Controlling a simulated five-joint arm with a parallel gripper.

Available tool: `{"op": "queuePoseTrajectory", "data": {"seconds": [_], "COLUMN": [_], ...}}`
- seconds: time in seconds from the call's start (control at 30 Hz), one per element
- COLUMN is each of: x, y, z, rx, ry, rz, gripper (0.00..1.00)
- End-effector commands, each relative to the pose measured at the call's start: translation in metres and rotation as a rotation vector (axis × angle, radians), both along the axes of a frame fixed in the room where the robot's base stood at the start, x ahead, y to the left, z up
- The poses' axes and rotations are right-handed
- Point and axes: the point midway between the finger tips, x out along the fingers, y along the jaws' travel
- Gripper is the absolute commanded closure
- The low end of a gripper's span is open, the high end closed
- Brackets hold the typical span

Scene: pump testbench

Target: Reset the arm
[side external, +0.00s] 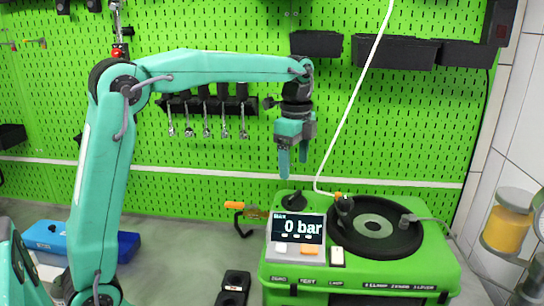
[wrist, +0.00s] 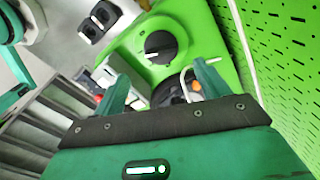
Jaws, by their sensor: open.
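My gripper (side external: 293,163) hangs from the raised teal arm, pointing down, in the side external view. It is open and empty, with its two teal fingers apart. It is in the air above the left back part of the green pump testbench (side external: 370,275). In the wrist view my gripper's fingers (wrist: 160,85) reach toward the bench's black knob (wrist: 161,47), with a clear gap between them. The bench display (side external: 298,228) reads 0 bar.
A white hose (side external: 357,85) runs down to the bench top beside my gripper. A round black plate (side external: 374,228) sits on the bench. Behind stands a green pegboard (side external: 400,120) with black bins (side external: 396,53) and hanging tools. A blue case (side external: 60,238) lies at the left.

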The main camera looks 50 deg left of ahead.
Motion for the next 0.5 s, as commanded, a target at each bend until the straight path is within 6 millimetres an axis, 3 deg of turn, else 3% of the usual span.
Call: {"op": "queuePoseTrajectory", "data": {"seconds": [0.27, 0.5], "x": [-0.025, -0.067], "y": [-0.001, -0.004], "z": [0.010, 0.018], "rx": [-0.003, -0.021], "ry": [-0.049, -0.132], "rz": [0.117, 0.321], "gripper": [0.25, 0.25]}}
